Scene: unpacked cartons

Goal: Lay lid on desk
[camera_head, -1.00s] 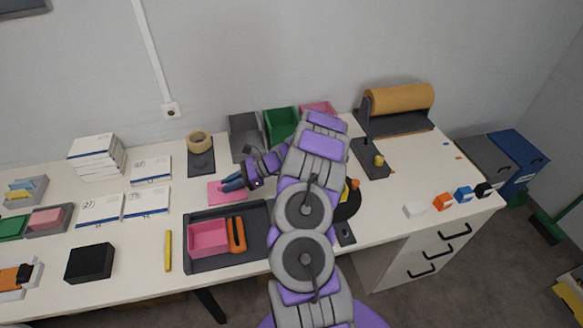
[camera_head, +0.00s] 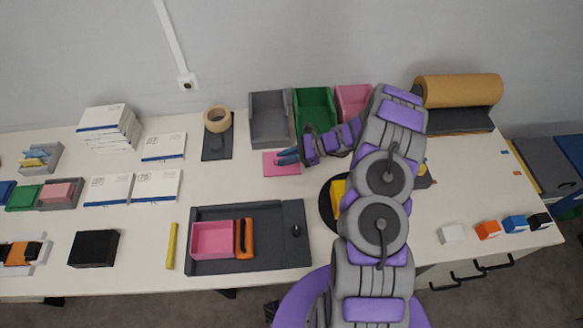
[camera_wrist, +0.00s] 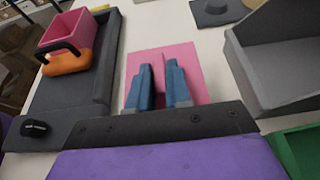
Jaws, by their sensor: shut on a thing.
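The lid is a flat pink square (camera_head: 270,164) with an upright pink tab, behind the dark tray on the white desk (camera_head: 335,255). It also shows in the wrist view (camera_wrist: 188,58). My gripper (camera_head: 287,157) is shut on the tab, which stands between its blue fingers (camera_wrist: 159,83) in the wrist view. The lid looks level, at or close to the desk top; I cannot tell whether it touches. Its near part is hidden by my fingers.
Grey (camera_head: 269,120), green (camera_head: 314,112) and pink (camera_head: 353,103) bins stand behind the lid. A tape roll (camera_head: 217,119) is to the left. Bare desk lies around the lid.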

